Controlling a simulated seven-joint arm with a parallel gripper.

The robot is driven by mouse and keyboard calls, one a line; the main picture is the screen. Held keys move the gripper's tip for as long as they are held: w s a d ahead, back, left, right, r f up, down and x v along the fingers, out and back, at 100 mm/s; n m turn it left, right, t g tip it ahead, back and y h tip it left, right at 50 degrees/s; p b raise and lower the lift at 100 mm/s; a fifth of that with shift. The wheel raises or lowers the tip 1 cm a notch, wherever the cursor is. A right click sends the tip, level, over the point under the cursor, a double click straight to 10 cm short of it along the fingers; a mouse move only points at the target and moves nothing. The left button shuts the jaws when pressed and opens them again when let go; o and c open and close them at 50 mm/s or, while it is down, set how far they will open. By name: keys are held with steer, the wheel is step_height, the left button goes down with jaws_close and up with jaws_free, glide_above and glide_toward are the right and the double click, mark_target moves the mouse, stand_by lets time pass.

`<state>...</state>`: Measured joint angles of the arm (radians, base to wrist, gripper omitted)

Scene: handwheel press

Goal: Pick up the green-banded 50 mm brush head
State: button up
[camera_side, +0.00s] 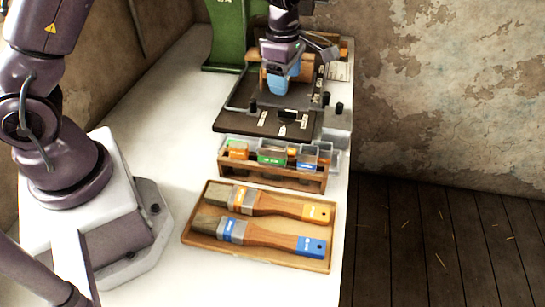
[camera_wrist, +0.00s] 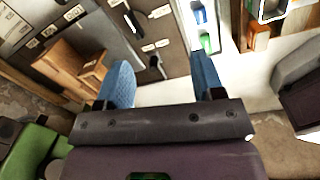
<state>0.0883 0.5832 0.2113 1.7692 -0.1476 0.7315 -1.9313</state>
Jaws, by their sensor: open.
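The green-banded brush head (camera_side: 271,158) sits in the middle of a small wooden rack (camera_side: 285,178), between an orange-banded head (camera_side: 238,151) and a blue-banded head (camera_side: 307,163). My gripper (camera_side: 287,84) is over the dark press plate behind the rack, apart from the heads. In the wrist view, my gripper's two blue-padded fingers (camera_wrist: 163,78) stand apart with nothing clearly held between them. A small green patch (camera_wrist: 206,42) shows beyond the right finger; I cannot tell for sure that it is the green band.
A wooden tray (camera_side: 196,229) with two brushes, orange-banded and blue-banded, lies in front of the rack. The dark plate (camera_side: 235,126) carries labels and black knobs. A green press frame (camera_side: 228,35) stands behind. The white table (camera_side: 165,110) is clear to the left.

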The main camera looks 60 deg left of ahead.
steer(key=s+d+r, duration=0.4)
steer(key=d, duration=0.4)
steer(key=n, duration=0.3)
glide_above(272, 148)
steer(key=shift+g, duration=0.4)
step_height(272, 148, down, 13)
steer(key=shift+c, duration=0.4)
steer(key=c, duration=0.9)
